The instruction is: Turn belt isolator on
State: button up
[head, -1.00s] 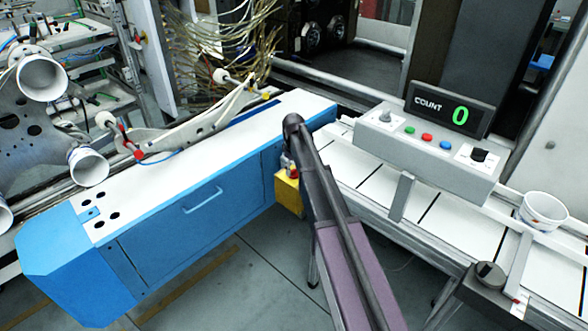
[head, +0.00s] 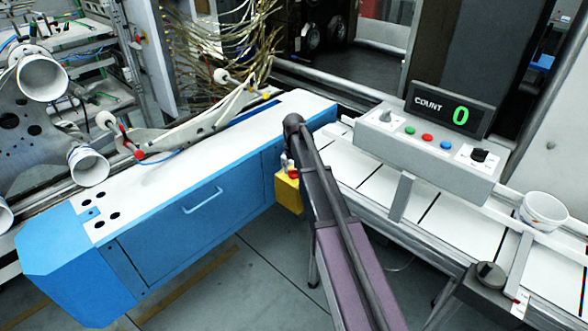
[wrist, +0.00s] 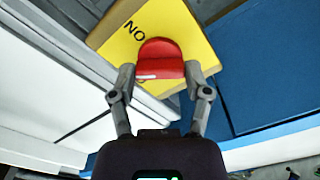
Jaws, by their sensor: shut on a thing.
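The belt isolator is a yellow box (head: 287,193) at the right end of the blue cabinet, partly hidden by my arm in the head view. In the wrist view its yellow face (wrist: 115,38) carries a red handle (wrist: 159,52) and black letters that read "NO" from this angle. My gripper (wrist: 160,73) has a fingertip on each side of the red handle and is shut on it. In the head view the fingers are mostly hidden behind my own arm.
The blue cabinet (head: 215,220) with a white top is left of the isolator. The conveyor (head: 455,215) runs to the right, under a grey control box (head: 432,150) and a counter display (head: 450,108) showing 0. A white cup (head: 544,210) stands at far right.

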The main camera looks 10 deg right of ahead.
jog(key=m, duration=0.5)
jog(key=shift+m, duration=0.3)
jog(key=m, duration=0.5)
jog(key=shift+s, duration=0.1)
jog(key=o, duration=1.2)
jog(key=shift+c, duration=0.2)
